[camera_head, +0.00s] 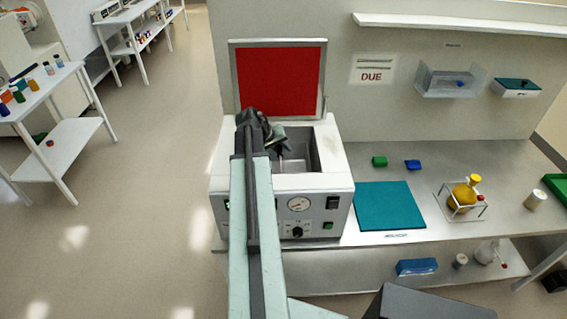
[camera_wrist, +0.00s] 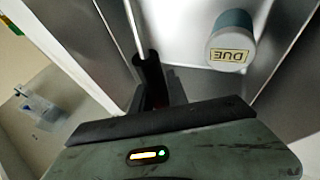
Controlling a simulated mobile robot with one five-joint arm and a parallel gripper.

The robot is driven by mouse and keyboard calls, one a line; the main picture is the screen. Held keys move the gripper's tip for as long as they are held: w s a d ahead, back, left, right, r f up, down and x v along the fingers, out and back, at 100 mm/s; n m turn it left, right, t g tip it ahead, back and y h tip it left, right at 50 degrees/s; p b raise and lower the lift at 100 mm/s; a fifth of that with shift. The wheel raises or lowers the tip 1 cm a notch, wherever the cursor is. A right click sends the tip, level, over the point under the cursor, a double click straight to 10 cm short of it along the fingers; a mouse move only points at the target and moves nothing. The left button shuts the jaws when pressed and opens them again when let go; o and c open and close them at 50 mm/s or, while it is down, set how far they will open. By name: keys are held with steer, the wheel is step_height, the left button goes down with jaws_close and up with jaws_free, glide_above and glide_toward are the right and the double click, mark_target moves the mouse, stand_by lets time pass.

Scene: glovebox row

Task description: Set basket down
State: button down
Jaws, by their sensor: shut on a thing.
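A white bench-top bath unit (camera_head: 335,165) stands on the bench with its red-faced lid (camera_head: 280,80) raised. My arm reaches over its front, and my gripper (camera_head: 276,138) is at the open metal tank (camera_head: 326,150). In the wrist view, my gripper (camera_wrist: 152,75) is shut on the end of a thin pale rod (camera_wrist: 130,22), apparently the basket's handle. A grey-blue cylinder with a yellow "DUE" label (camera_wrist: 230,54) is among shiny metal walls beside it. The arm and gripper hide much of the basket, and I cannot tell whether it touches the tank floor.
A teal mat (camera_head: 388,207) lies clear on the bench right of the unit. A wire rack with a yellow flask (camera_head: 463,195) stands further right.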

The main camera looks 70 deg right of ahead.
steer(key=shift+f+b, duration=2)
steer(key=c, duration=1.3)
jaws_free()
steer(key=shift+r, duration=0.15)
steer(key=p+v, duration=1)
steer(key=v, duration=0.2)
steer(key=shift+r, duration=0.1)
